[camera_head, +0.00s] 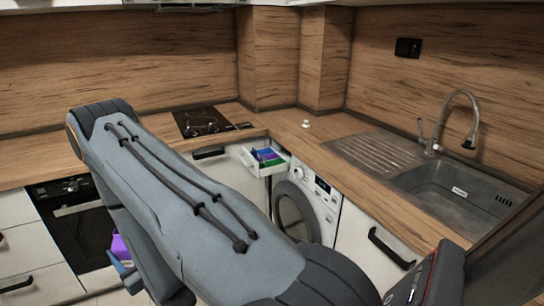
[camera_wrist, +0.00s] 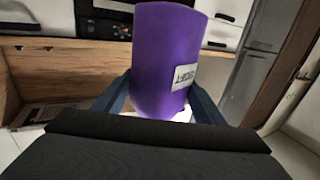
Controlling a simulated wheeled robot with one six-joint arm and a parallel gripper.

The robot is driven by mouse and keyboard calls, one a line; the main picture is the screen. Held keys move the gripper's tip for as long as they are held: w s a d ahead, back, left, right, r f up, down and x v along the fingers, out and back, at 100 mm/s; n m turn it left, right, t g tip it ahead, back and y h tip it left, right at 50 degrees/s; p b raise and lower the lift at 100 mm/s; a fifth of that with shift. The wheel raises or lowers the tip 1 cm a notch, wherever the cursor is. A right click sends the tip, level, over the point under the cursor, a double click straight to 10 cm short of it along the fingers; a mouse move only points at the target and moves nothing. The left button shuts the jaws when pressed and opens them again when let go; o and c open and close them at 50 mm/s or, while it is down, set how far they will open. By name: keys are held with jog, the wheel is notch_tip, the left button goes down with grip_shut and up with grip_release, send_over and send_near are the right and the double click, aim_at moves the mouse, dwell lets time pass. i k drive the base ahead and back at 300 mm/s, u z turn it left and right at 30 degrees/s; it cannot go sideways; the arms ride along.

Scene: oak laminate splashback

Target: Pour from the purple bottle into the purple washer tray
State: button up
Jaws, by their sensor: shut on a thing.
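The purple bottle (camera_wrist: 165,55) with a white label stands large in the wrist view. My gripper (camera_wrist: 162,98) is shut on it, with a blue-grey finger on either side. In the head view the bottle (camera_head: 121,248) shows only partly, low at the left in front of the oven, with most of it hidden by my arm. The washer's detergent drawer is pulled out at the washer's top left. Its purple tray (camera_head: 267,154) lies among green and blue parts. The gripper and bottle are well to the left of the tray and apart from it.
The white washing machine (camera_head: 306,204) has its round door (camera_head: 293,212) standing out below the drawer. A wooden worktop (camera_head: 290,127) runs above, with a black hob (camera_head: 203,121) and a steel sink (camera_head: 460,197). The oven (camera_head: 75,215) is at the left.

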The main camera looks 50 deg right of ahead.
aim_at(271, 156)
jog(key=z, duration=1.65)
jog(key=i, duration=0.15)
jog(key=u, duration=0.1)
